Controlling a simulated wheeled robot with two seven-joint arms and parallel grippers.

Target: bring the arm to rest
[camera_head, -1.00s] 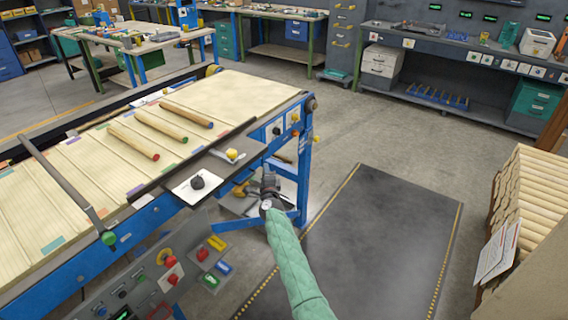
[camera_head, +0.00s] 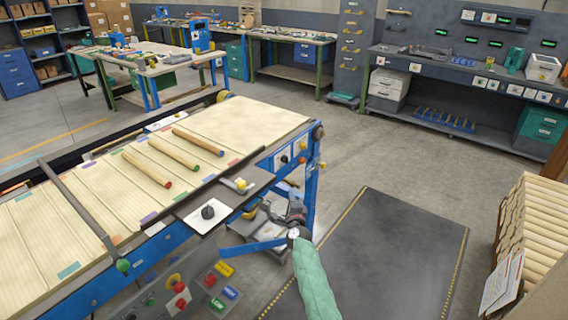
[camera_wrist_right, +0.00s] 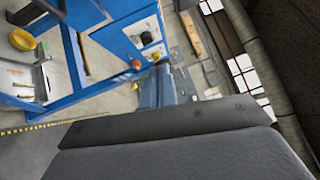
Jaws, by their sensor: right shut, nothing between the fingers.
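My right arm comes in from the bottom of the head view in a green sleeve. My right gripper (camera_head: 296,212) is at its far end, shut and empty. It hangs in front of the blue-framed conveyor (camera_head: 90,292), beside its right-hand end and clear of the wooden rods. In the right wrist view a broad grey surface fills the bottom, and the fingertips cannot be made out clearly. My left gripper is in neither view.
Three wooden rods (camera_head: 160,152) with coloured ends lie on the conveyor. A control panel with buttons (camera_head: 180,302) is at the lower left. A dark floor mat (camera_head: 385,255) is clear, and a stack of rods (camera_head: 535,230) stands at the right.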

